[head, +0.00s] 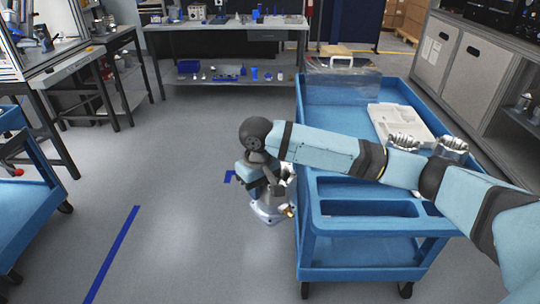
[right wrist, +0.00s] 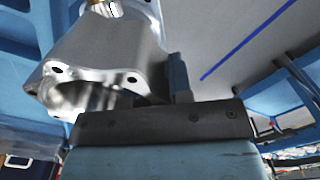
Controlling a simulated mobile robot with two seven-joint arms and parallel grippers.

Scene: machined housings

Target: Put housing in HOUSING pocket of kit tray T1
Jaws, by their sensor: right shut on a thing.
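A silver machined housing (head: 267,211) hangs below my right gripper (head: 266,190), over the floor just left of the blue cart. My right gripper is shut on it. In the right wrist view the housing (right wrist: 118,50) shows large, with a flange, bolt holes and a round bore, beside a dark gripper finger (right wrist: 179,78). A pale tray (head: 412,118), which looks like the kit tray, lies on the cart's top. Its near part is hidden by my right arm, and I cannot read any label or tell its pockets. My left gripper is out of view.
The blue cart (head: 335,92) has raised rims and recesses at its near end. Silver parts (head: 404,141) show beside the tray, behind my arm. A clear box (head: 342,64) stands at the cart's far end. Another blue cart (head: 30,205) is at left; the floor between is open.

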